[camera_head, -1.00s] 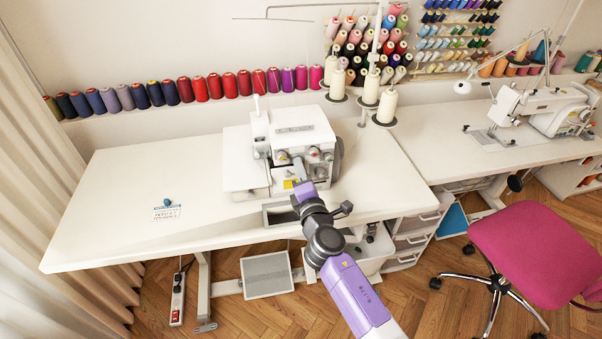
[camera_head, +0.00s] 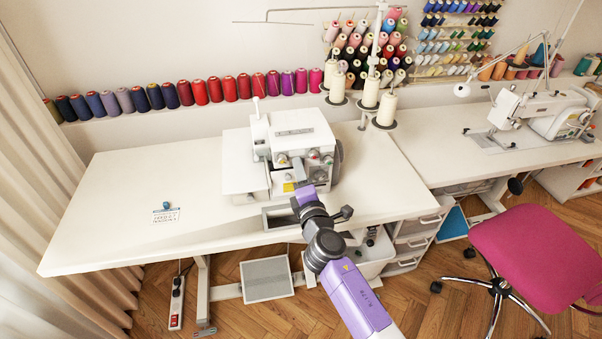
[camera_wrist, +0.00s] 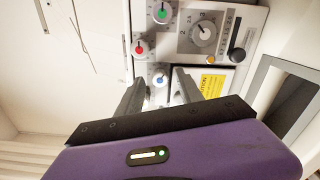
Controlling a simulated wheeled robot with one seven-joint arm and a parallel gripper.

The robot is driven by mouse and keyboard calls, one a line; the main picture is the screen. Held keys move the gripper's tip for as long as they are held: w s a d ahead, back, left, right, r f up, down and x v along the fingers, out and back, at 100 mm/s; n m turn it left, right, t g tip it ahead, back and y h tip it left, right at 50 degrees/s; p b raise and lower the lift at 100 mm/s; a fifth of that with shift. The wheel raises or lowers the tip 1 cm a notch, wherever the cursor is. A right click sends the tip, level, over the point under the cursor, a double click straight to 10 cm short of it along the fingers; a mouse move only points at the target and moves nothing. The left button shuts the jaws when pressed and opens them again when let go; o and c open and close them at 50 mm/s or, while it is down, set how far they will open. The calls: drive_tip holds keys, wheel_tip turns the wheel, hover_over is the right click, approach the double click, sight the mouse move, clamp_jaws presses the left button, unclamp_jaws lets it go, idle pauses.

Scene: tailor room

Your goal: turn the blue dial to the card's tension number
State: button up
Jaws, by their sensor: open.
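The white sewing machine (camera_head: 292,140) stands on the table, with its dials facing me. The blue dial (camera_wrist: 160,78) has a blue centre on a pale round knob; its setting is too small to read. My gripper (camera_wrist: 158,86) is open, its dark fingers on either side of the blue dial in the wrist view. I cannot tell whether they touch it. In the head view my gripper (camera_head: 304,190) is at the machine's front, and the blue dial is not clear there. The card (camera_head: 166,217) lies on the table's left part; its print is unreadable.
Close to the blue dial are a red dial (camera_wrist: 138,49), a green dial (camera_wrist: 160,13) and a large white dial (camera_wrist: 203,33). A small blue object (camera_head: 166,205) is at the card's top edge. Thread cones (camera_head: 370,95) stand behind the machine. The table's left half is mostly clear.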

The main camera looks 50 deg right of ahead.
drive_tip(key=b+v, duration=0.1)
drive_tip(key=v, duration=0.6)
drive_tip(key=shift+s+a, duration=0.25)
drive_tip(key=shift+s, duration=0.05)
idle(0.4)
drive_tip(key=s+a+r+m+t+y, duration=0.25)
drive_tip(key=s+a+m+y, duration=0.35)
drive_tip(key=s+a+m, duration=0.5)
drive_tip(key=s+a+m+g+y, duration=0.1)
drive_tip(key=s+a, duration=0.3)
drive_tip(key=s, duration=0.7)
drive_tip(key=s+a+m+g+y, duration=0.1)
drive_tip(key=s+a, duration=0.4)
drive_tip(key=s, duration=0.6)
drive_tip(key=shift+r+m+g+y, duration=0.4)
drive_tip(key=shift+m+y, duration=0.2)
drive_tip(key=shift+y, duration=0.4)
